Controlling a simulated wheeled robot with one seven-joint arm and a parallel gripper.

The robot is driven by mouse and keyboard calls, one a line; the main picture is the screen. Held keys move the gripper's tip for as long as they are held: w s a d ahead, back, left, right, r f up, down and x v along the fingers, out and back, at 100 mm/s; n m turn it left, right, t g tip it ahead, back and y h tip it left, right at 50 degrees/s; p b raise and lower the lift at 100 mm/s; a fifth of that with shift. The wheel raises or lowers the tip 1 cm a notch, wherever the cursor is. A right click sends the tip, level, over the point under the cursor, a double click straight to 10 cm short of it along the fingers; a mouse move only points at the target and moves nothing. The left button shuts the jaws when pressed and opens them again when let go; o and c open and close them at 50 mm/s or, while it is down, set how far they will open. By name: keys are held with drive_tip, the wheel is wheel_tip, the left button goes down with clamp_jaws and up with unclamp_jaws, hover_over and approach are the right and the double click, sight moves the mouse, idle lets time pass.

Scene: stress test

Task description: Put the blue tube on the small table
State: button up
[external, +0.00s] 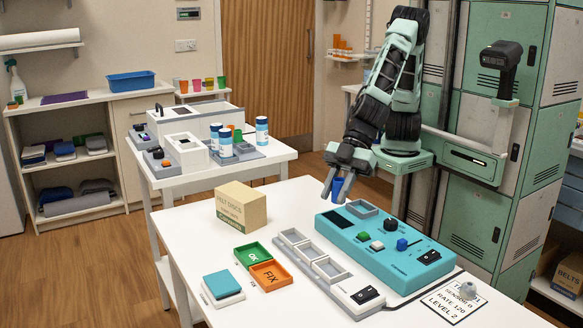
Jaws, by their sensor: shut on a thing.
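My gripper (336,192) points down above the near white table (200,235), just behind the teal control box. It is shut on a small blue tube (337,184), which shows between the fingers and is partly hidden by them. The tube is upright or nearly so, and appears to be clear of the table. A smaller white table (274,157) stands behind and to the left, apart from my gripper. I cannot tell for sure whether it is the small table of the task.
The near table holds a teal control box (420,262), a cardboard box (241,207), a green tray (252,256), an orange tray (270,275) and a grey compartment strip (313,262). Blue-and-white canisters (262,131) stand on the table behind. Green lockers (480,210) stand at right.

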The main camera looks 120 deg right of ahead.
drive_tip(key=w+d+f+m+h+p, duration=0.15)
drive_tip(key=d+p, duration=0.35)
drive_tip(key=d, duration=0.9)
drive_tip(key=w+d+m+h+p, duration=0.2)
drive_tip(key=d+m+p, duration=0.15)
drive_tip(key=d, duration=1.05)
drive_tip(key=s+f+m+h, duration=0.2)
drive_tip(key=s, duration=0.7)
drive_tip(key=shift+s+d+f+m+p, duration=0.2)
drive_tip(key=shift+s+d+m+p, duration=0.05)
drive_tip(key=shift+d+m+p, duration=0.15)
drive_tip(key=shift+h, duration=0.25)
drive_tip(key=w+a+n+y, duration=0.25)
drive_tip(key=w+a, duration=0.45)
drive_tip(key=a, duration=0.6)
drive_tip(key=w+a+r+n+y+p, duration=0.1)
drive_tip(key=w+a+n+y, duration=0.15)
drive_tip(key=w+a, duration=0.65)
drive_tip(key=w+a+n+y, duration=0.1)
drive_tip(key=w+a+n, duration=0.25)
drive_tip(key=a, duration=1.25)
drive_tip(key=shift+m, duration=0.35)
drive_tip(key=f, duration=0.3)
drive_tip(key=f+p, duration=0.1)
drive_tip(key=f, duration=0.2)
drive_tip(key=f+p, duration=0.1)
drive_tip(key=f, duration=0.2)
drive_tip(key=shift+w+f, duration=0.3)
